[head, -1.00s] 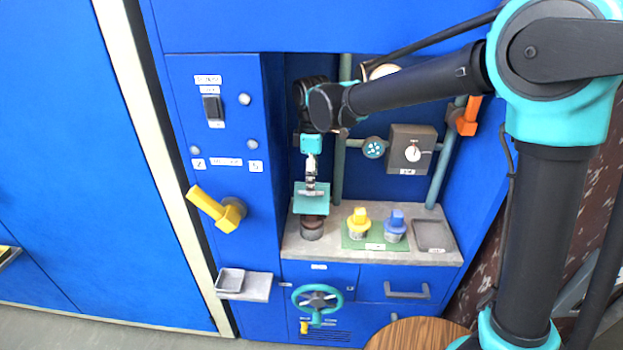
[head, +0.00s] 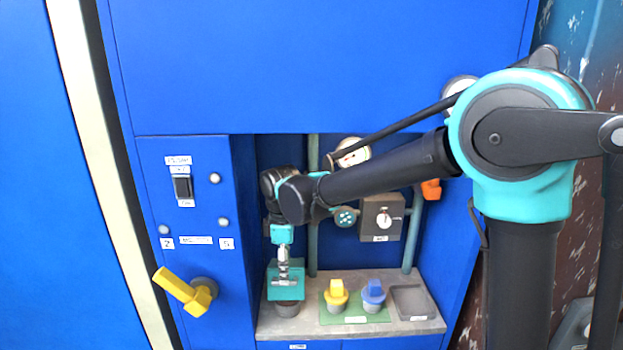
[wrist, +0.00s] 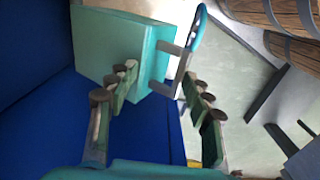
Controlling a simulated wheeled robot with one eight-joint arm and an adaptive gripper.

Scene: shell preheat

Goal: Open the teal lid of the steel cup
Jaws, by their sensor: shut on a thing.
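The steel cup (head: 287,310) stands at the left end of the grey shelf, its upper part hidden behind the teal lid. The teal lid (head: 289,293) shows its broad face toward the camera above the cup; I cannot tell exactly how far it is tilted. My gripper (head: 283,279) points down at the lid and is shut on it. In the wrist view the lid (wrist: 112,45) is a thick teal block with a grey bracket-like handle (wrist: 172,48). My gripper's fingers (wrist: 158,78) are on either side of the lid's handle side; the exact contact is unclear.
A yellow-topped cup (head: 336,294) and a blue-topped cup (head: 374,294) stand on a green mat to the right. A dark tray (head: 411,302) lies beyond them. A yellow lever (head: 184,291) sticks out from the blue panel at left. Pipes and a grey dial box (head: 381,217) are behind.

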